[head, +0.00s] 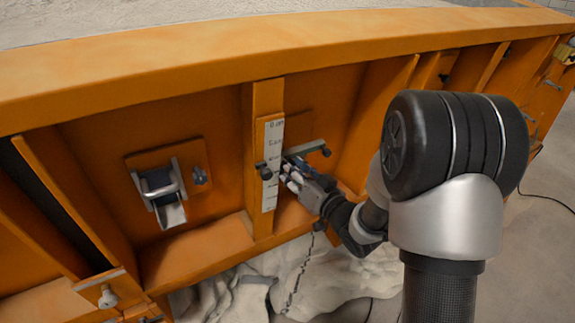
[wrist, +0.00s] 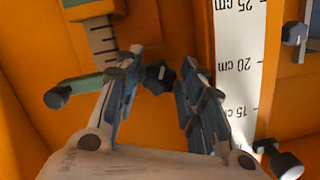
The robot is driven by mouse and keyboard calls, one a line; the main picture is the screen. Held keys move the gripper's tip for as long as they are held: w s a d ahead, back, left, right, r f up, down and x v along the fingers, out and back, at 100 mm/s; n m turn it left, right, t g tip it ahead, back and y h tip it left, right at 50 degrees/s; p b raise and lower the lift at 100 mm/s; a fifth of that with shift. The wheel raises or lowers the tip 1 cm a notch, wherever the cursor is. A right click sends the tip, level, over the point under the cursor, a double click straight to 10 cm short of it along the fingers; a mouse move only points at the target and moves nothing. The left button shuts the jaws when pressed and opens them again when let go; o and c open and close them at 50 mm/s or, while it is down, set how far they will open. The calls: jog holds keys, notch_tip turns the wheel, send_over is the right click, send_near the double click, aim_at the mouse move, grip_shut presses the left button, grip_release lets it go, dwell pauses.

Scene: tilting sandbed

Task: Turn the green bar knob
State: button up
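A green bar (wrist: 88,83) shows in the wrist view, left of my gripper, with a black knob on its left end (wrist: 57,97). My left finger hides part of it. A dark star-shaped knob (wrist: 158,77) shows between my fingertips; I cannot tell whether it is joined to the bar. My gripper (wrist: 160,80) is open, and no hold on anything shows. In the head view, a thin bar (head: 306,148) with a dark right end lies by my gripper (head: 288,170), close to the orange wall. Contact cannot be told.
A white centimetre scale (wrist: 240,50) runs upright on the wall right of my gripper in the wrist view. A dark knob (wrist: 285,165) sits at lower right. In the head view, a metal-framed fitting (head: 160,185) is on the left panel. Orange ribs bound the bay; pale rubble (head: 225,298) lies below.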

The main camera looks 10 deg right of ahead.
jog(key=shift+s, duration=0.1)
jog(key=shift+c, duration=0.5)
jog(key=c, duration=0.6)
jog(key=shift+m, duration=0.3)
jog(key=shift+c, duration=0.2)
jog(key=m+t+p, duration=0.1)
jog(key=m+p, duration=0.4)
jog(key=m, duration=0.5)
jog(key=m+t+p, duration=0.1)
jog(key=m+p, duration=0.3)
jog(key=m, duration=0.5)
jog(key=m+t+p, duration=0.2)
jog(key=m+p, duration=0.3)
jog(key=m, duration=0.5)
jog(key=shift+r+m+y+p, duration=0.3)
jog(key=shift+y, duration=0.1)
jog(key=shift+f+m+p, duration=0.2)
jog(key=shift+m+p, duration=0.3)
jog(key=shift+p, duration=0.7)
